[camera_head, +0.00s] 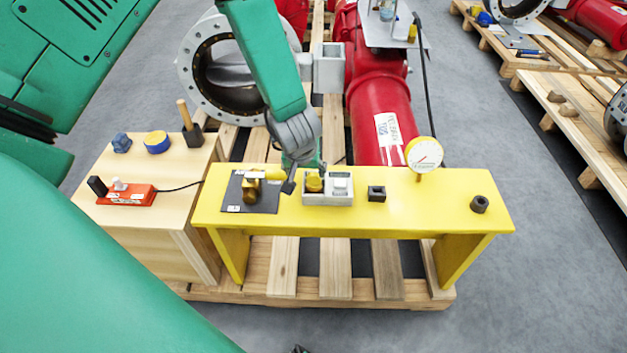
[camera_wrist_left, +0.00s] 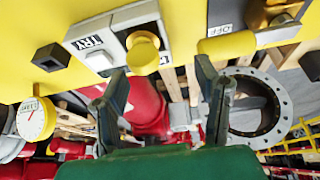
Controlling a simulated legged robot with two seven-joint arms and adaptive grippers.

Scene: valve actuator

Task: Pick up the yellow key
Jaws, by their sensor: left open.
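The yellow key (camera_head: 314,183) sits on a grey-and-white box (camera_head: 328,199) on the yellow bench (camera_head: 430,205). In the left wrist view the key (camera_wrist_left: 143,55) shows as a round yellow piece beside the box's "TRY" label. My left gripper (camera_head: 304,179) reaches down from above, close to the key. In the left wrist view its two dark fingers (camera_wrist_left: 162,78) are spread apart with nothing between them. The key lies just beyond the fingertips, nearer the left finger. Whether a finger touches it I cannot tell. My right gripper does not show.
A brass valve with a yellow handle (camera_head: 265,173) on a dark plate stands just left of the key. Black sockets (camera_head: 376,193) and a gauge (camera_head: 424,154) are to the right. A wooden box (camera_head: 150,226) with tools adjoins the bench; red piping (camera_head: 380,110) lies behind.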

